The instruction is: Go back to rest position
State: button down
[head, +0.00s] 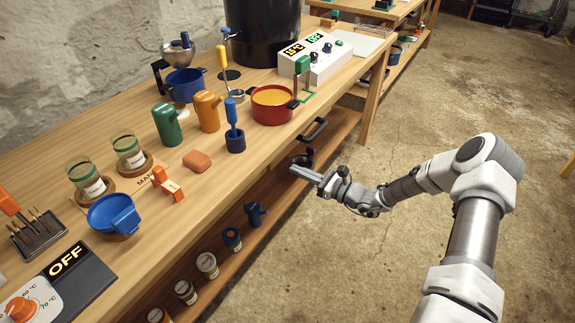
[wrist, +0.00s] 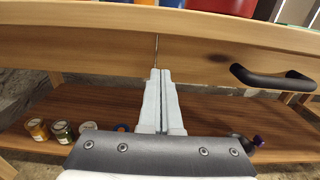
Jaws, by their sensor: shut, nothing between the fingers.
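My gripper (head: 308,174) is shut and empty. In the head view it hangs in front of the workbench (head: 238,185), below the tabletop's front edge and above the lower shelf. In the wrist view the shut fingers (wrist: 161,75) point at the bench's front rail, with the lower shelf (wrist: 220,115) behind and below them. My arm reaches in from the right over open floor.
A black handle (head: 313,131) sticks out from the bench front close to my gripper; it also shows in the wrist view (wrist: 272,80). A red pot (head: 272,108) stands near the bench edge. Several jars (head: 207,265) stand on the lower shelf. The concrete floor (head: 440,100) at right is clear.

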jog(key=v, duration=0.7)
jog(key=s+a+r+n+g+h, duration=0.2)
jog(key=s+r+n+g+h, duration=0.1)
jog(key=s+r+n+g, duration=0.3)
jog(key=s+a+r+n+g+h, duration=0.2)
jog(key=s+a+r+n+g, duration=0.15)
jog(key=s+r+n, duration=0.45)
jog(key=s+d+r+n+t+h, duration=0.2)
jog(key=s+d+r+n+h, duration=0.3)
jog(key=s+r, duration=0.3)
jog(key=s+d+r+n+t+h, duration=0.35)
jog(key=s+r+n+h, duration=0.2)
jog(key=s+r, duration=0.3)
notch_tip(320, 180, up, 14)
jog(key=d+p, duration=0.1)
jog(key=p, duration=1.4)
jog(key=shift+s, duration=0.25)
jog(key=shift+y, duration=0.25)
